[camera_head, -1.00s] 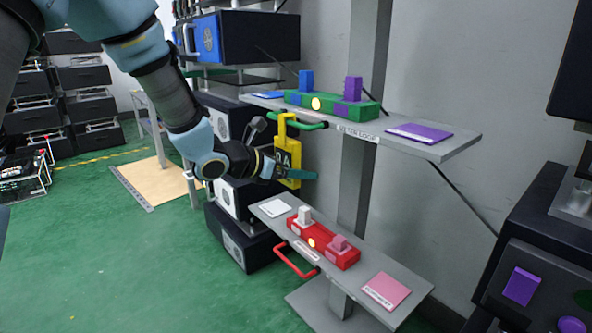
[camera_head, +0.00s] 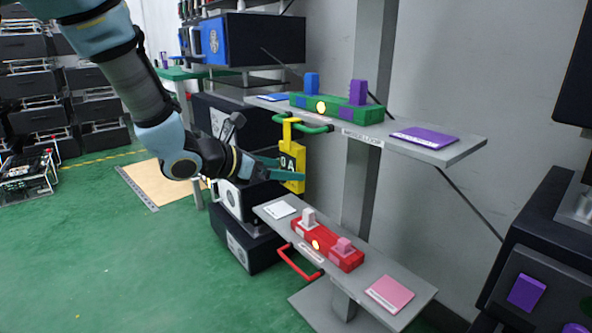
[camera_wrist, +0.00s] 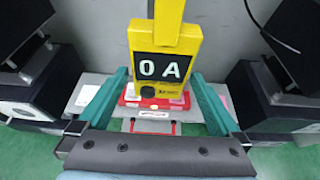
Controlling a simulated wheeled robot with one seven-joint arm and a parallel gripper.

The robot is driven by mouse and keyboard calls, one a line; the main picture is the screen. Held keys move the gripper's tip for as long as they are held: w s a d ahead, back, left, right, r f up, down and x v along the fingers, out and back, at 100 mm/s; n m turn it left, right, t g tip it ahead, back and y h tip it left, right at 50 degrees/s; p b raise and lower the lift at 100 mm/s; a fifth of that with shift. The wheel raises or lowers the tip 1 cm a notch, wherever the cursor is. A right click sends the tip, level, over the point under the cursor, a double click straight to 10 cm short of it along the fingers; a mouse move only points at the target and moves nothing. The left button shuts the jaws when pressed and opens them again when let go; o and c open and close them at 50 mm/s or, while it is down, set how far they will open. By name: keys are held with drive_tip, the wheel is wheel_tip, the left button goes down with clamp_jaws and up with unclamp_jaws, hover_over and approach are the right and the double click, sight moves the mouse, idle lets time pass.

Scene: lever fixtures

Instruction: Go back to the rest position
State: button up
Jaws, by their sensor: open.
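My gripper (camera_head: 283,169) is at the left of the two-shelf stand, between the upper and lower shelves. Its teal fingers are spread apart, and they also show in the wrist view (camera_wrist: 162,100). A yellow tag (camera_head: 292,160) marked "0 A" hangs from the green handle (camera_head: 303,124) of the upper shelf. In the wrist view the tag (camera_wrist: 165,38) is ahead of and between the spread fingers, with a gap on each side. The head view cannot show whether a finger touches it.
The upper shelf (camera_head: 440,150) carries a green block (camera_head: 335,109) with blue and purple levers. The lower shelf (camera_head: 350,280) carries a red block (camera_head: 345,258) with white and pink levers and a red handle (camera_head: 298,268). A dark console (camera_head: 545,235) stands at right. Green floor (camera_head: 130,270) is open at left.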

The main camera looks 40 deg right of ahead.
drive_tip(key=shift+v, duration=2.35)
drive_tip(key=w+a+f+m+t+y, duration=0.15)
drive_tip(key=a+m+y, duration=0.35)
drive_tip(key=a, duration=0.9)
drive_tip(key=w+a+f+m+y, duration=0.1)
drive_tip(key=a+f+m+y, duration=0.25)
drive_tip(key=a+m, duration=0.65)
drive_tip(key=w+a+f+m+t+y, duration=0.1)
drive_tip(key=a+f+m+y, duration=0.3)
drive_tip(key=a, duration=1.3)
wheel_tip(320, 180, up, 26)
drive_tip(key=p, duration=2.5)
drive_tip(key=shift+a+r+y, duration=0.2)
drive_tip(key=shift+a+y, duration=0.2)
drive_tip(key=shift+y, duration=0.05)
drive_tip(key=shift+f, duration=0.1)
